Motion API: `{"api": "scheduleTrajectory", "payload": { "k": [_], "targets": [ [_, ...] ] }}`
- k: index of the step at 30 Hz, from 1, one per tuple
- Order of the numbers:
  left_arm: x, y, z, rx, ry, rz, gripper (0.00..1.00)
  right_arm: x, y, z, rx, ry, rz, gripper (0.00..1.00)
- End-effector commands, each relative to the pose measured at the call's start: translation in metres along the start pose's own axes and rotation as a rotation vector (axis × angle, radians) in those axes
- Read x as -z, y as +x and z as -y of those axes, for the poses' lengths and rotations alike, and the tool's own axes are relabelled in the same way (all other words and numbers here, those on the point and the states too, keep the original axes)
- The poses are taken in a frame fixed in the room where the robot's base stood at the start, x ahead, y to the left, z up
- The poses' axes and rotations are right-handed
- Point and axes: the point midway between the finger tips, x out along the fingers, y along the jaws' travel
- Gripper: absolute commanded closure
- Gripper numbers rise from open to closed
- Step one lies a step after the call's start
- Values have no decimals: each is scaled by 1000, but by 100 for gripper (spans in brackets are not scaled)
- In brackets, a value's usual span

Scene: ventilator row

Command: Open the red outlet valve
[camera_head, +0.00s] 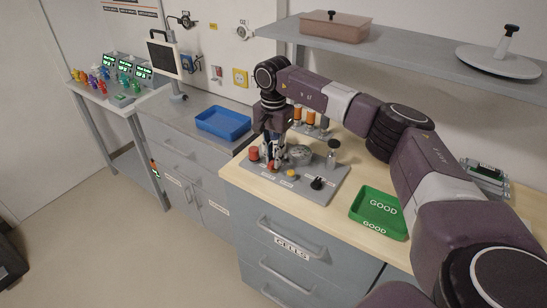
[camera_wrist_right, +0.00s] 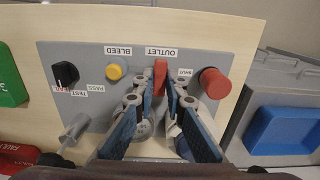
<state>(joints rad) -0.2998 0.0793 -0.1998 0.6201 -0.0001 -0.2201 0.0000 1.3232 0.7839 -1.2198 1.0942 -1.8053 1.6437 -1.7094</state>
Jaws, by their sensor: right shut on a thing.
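The red outlet valve handle (camera_wrist_right: 160,76) is on a grey panel (camera_wrist_right: 80,110), below the OUTLET label in the right wrist view. Its long side runs up and down in that picture, and a SHUT label is just to its right. My right gripper (camera_wrist_right: 161,98) is shut on the handle, with a blue-padded finger on each side. In the head view my right gripper (camera_head: 272,158) points down over the panel and the red handle (camera_head: 271,166) shows at its tips. The fingers hide the handle's lower part. My left gripper is not in view.
On the panel are a larger red knob (camera_wrist_right: 213,83), a yellow BLEED button (camera_wrist_right: 114,72) and a black knob (camera_wrist_right: 66,74). A green GOOD tray (camera_head: 380,212) stands right of the panel, a blue tray (camera_head: 223,123) left. A shelf (camera_head: 400,52) hangs above.

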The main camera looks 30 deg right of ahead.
Motion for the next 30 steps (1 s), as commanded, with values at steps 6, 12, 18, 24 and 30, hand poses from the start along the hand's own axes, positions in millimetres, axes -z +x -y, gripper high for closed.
{"api": "scheduleTrajectory", "payload": {
  "k": [6,12,18,24,30],
  "targets": [
    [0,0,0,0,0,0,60,0,-1,1,3,0,-2,71],
    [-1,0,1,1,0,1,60,0,-1,0,1,0,-1,71],
    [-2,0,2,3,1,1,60,1,-14,1,4,0,-2,71],
    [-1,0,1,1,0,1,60,1,-55,1,6,1,-3,71],
    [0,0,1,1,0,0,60,0,-95,2,6,0,-2,71]
  ]
}}
